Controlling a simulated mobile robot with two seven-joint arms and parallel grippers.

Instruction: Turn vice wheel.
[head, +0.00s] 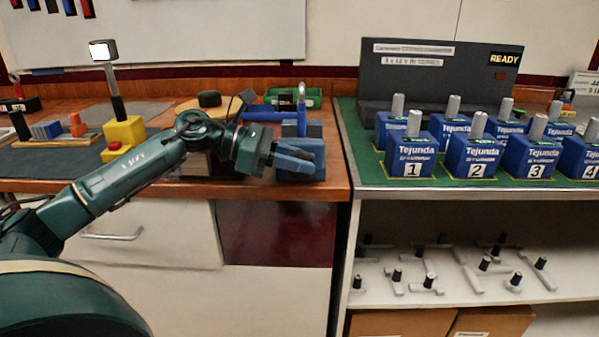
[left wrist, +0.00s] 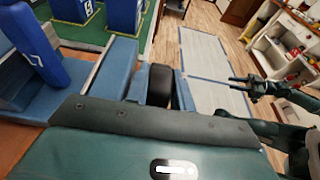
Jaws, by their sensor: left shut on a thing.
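The blue vice (head: 302,172) stands at the right front edge of the wooden bench, and part of it shows at the left of the left wrist view (left wrist: 58,72). My left gripper (head: 296,157) is at the front of the vice, with its fingers pointing right. In the left wrist view, a dark rounded piece, apparently the vice wheel (left wrist: 160,86), sits between the two blue fingers. The gripper is shut on it. Most of the wheel is hidden by the gripper in the head view. My right gripper (left wrist: 238,83) shows small in the left wrist view, apart from the vice.
A green-topped bench (head: 345,135) with rows of blue numbered breakers (head: 412,157) adjoins on the right. A yellow box with a red button (head: 125,133) and a black round item (head: 209,99) are on the wooden bench. A shelf (head: 440,290) below holds several handles.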

